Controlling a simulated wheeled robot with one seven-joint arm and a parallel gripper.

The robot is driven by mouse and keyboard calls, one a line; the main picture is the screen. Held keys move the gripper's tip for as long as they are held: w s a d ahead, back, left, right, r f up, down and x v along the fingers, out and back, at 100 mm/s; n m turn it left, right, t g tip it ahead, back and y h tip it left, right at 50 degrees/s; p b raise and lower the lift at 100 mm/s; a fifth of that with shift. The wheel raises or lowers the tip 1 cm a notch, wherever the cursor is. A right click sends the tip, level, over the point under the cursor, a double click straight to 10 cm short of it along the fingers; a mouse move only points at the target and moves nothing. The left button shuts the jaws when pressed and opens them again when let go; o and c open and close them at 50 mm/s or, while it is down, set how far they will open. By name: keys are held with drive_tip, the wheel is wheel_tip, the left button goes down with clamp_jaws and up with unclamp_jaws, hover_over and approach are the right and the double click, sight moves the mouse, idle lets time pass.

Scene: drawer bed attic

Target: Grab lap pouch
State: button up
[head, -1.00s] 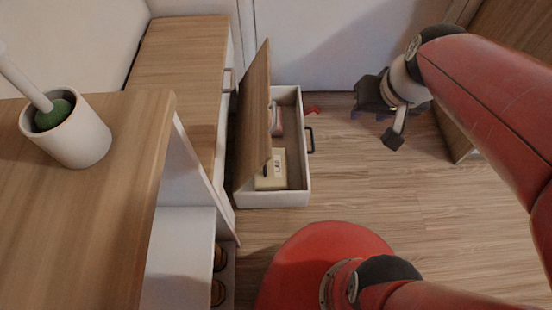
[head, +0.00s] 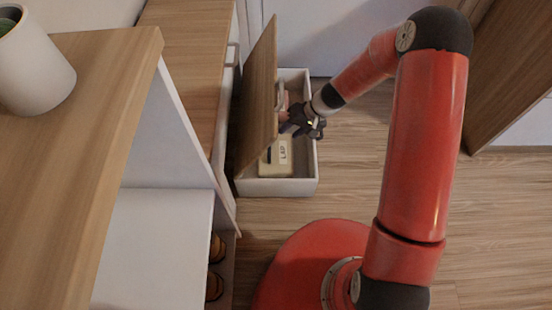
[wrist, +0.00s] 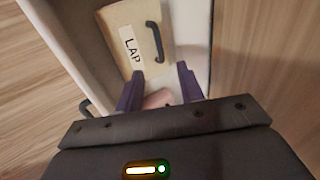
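The lap pouch (head: 282,160) is a cream, box-like pouch marked "LAP". It lies in the near end of the white open drawer box (head: 290,187). In the wrist view the pouch (wrist: 136,25) shows its label and a dark curved handle (wrist: 155,41). My gripper (head: 299,124) is over the box, just beyond the pouch and apart from it. In the wrist view my gripper (wrist: 158,84) has its two purple fingers spread with a gap between them, pointing toward the pouch. The gripper is open and holds nothing.
A tilted wooden lid (head: 257,100) stands along the drawer's left side. A pinkish item (wrist: 158,98) lies in the box beneath my fingers. A wooden counter (head: 85,65) with a white cup (head: 35,75) stands at left. The floor (head: 355,190) at right is clear.

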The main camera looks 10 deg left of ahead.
approach(270, 149)
drive_tip(key=f, duration=0.3)
drive_tip(key=shift+s+a+b, duration=0.25)
drive_tip(key=shift+a+b, duration=0.05)
drive_tip(key=shift+a, duration=0.1)
drive_tip(key=x, duration=0.5)
drive_tip(key=shift+a+b, duration=0.3)
drive_tip(key=shift+a, duration=0.1)
clamp_jaws()
